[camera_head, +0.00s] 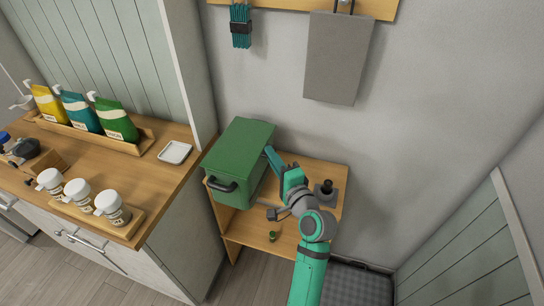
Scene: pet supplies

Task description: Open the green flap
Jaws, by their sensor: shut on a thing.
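A dark green box (238,150) stands on the left of a small wooden shelf unit. It has a dark handle (222,186) on its near side. My gripper (272,158) is shut at the box's right side, close to its upper edge. The green flap is not clearly visible; the box's right face is turned away and partly hidden by my arm. The exact hold is too small to make out.
The wooden shelf unit (321,172) also bears a grey item with a dark knob (326,190). A small green object (273,236) lies below. The wall rises close behind.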

